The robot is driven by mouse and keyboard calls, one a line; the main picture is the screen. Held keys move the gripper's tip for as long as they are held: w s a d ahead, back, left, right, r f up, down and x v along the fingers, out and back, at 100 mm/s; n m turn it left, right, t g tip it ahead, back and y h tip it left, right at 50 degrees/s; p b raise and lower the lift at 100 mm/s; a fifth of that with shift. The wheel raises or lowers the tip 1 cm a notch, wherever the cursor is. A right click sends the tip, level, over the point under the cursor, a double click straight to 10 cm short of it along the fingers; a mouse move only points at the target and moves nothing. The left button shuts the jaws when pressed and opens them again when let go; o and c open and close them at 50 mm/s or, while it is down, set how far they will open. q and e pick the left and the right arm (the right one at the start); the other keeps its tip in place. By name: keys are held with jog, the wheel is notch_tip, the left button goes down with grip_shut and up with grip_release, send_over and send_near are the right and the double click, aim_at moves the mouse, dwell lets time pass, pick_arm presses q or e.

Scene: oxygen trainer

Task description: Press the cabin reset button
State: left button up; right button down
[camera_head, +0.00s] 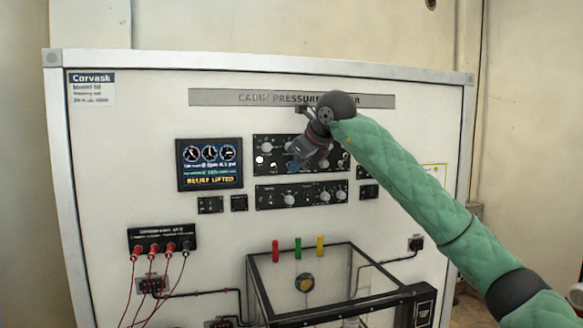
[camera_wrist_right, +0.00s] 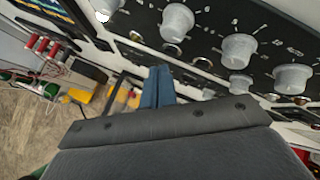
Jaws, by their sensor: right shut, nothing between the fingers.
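My right gripper (camera_head: 293,165) is in front of the upper black control panel (camera_head: 262,142), pointing down and left. Its blue fingers (camera_wrist_right: 157,88) are shut with nothing between them. They show below the row of grey knobs (camera_wrist_right: 237,50) in the right wrist view. I cannot tell whether they touch the panel. A bright white round spot (camera_head: 259,160) is on the panel's left part, left of the fingertips. The labels are too small to read, so I cannot tell which control is the cabin reset button. The gripper hides the panel's middle. My left gripper is not in view.
A lit display (camera_head: 209,164) reads "RELIEF LIFTED" left of the panel. A second knob panel (camera_head: 301,195) is below. A clear, black-edged box (camera_head: 258,285) juts out lower down. Red leads (camera_head: 134,285) hang at lower left.

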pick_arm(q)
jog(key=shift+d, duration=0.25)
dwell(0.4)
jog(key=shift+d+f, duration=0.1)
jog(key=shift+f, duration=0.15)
pick_arm(e)
jog(key=shift+w+a, duration=0.1)
jog(key=shift+w, duration=0.2)
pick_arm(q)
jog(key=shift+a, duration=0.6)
pick_arm(e)
jog(key=shift+w+a, duration=0.1)
jog(key=shift+w, duration=0.05)
